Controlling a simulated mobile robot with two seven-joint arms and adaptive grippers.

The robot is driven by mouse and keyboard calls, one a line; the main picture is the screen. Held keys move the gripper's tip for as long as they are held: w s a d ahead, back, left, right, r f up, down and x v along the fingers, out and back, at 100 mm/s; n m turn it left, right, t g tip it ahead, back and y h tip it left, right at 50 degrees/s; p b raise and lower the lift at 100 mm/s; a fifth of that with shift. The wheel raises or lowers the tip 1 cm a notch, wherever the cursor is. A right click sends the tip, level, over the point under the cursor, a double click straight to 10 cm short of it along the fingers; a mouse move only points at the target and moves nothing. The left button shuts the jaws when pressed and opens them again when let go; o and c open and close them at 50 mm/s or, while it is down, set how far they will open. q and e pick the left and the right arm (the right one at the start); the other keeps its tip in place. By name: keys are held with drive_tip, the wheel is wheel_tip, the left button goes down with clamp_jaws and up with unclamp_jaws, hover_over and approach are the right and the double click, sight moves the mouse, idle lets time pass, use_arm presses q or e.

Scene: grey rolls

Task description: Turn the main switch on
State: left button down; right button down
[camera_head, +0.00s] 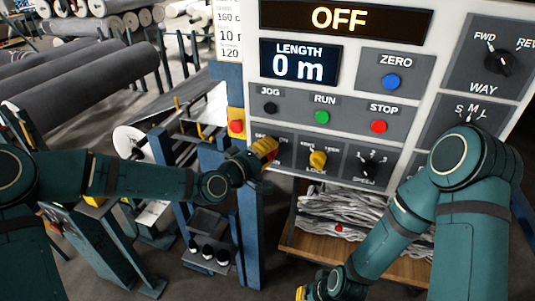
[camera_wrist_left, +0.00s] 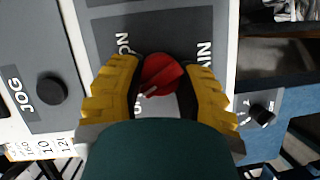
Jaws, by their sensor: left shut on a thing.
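The main switch is a red rotary knob (camera_wrist_left: 160,77) with a pale pointer line, on a dark plate whose lettering is partly covered. My left gripper (camera_head: 268,150) is at the lower left of the control panel (camera_head: 345,185). In the left wrist view its yellow fingers (camera_wrist_left: 163,90) are on both sides of the red knob, shut on it. In the head view the gripper mostly hides the knob. The panel's top display (camera_head: 338,17) reads OFF. My right gripper (camera_head: 318,291) is low at the bottom edge, partly cut off, its fingers unclear.
Beside the main switch are a yellow lock knob (camera_head: 318,158) and a black speed knob (camera_head: 371,163). Above are the black jog (camera_head: 270,107), green run (camera_head: 322,117) and red stop (camera_head: 379,126) buttons. A red emergency button (camera_head: 236,127) sits left. Grey rolls (camera_head: 90,95) lie at left.

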use_arm(q)
drive_tip(key=m+y+b, duration=0.1)
drive_tip(key=m, duration=0.1)
drive_tip(key=m+y+b, duration=0.1)
drive_tip(key=m+b, duration=0.1)
drive_tip(key=shift+d+r+g, duration=0.15)
drive_tip(key=shift+g, duration=0.15)
drive_tip(key=shift+m+y+b, duration=0.3)
drive_tip(key=shift+m+y, duration=0.2)
drive_tip(key=shift+m, duration=0.3)
drive_tip(key=shift+s+d+r+m, duration=0.1)
drive_tip(key=shift+m, duration=0.3)
drive_tip(key=shift+r+m+y+p, duration=0.15)
drive_tip(key=shift+m+y+p, duration=0.4)
drive_tip(key=shift+m+y, duration=0.35)
drive_tip(key=shift+m+t+y+p, duration=0.4)
drive_tip(key=shift+m+y+p, duration=0.5)
drive_tip(key=shift+m+p, duration=0.55)
drive_tip(key=shift+f, duration=0.2)
drive_tip(key=c, duration=0.5)
unclamp_jaws()
